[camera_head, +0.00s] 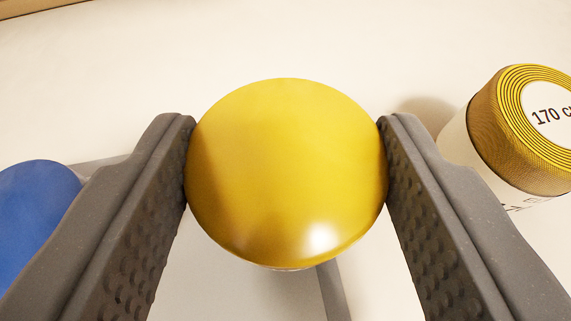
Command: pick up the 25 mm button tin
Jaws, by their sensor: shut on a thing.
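A round, glossy yellow lid (285,165) of a tin fills the middle of the head camera view. No label shows on this face, so I cannot read a size on it. My gripper (286,140) is shut on this yellow tin, with one grey finger touching its left side and the other its right side. The tin's body beneath the lid is mostly hidden. I cannot tell whether it is resting on the surface or raised.
At the right lies a cylindrical container (528,125) with a yellow coiled top marked "170 c", close to my right finger. A blue round thing (36,225) is at the left, partly behind my left finger. The pale surface (330,45) beyond is clear.

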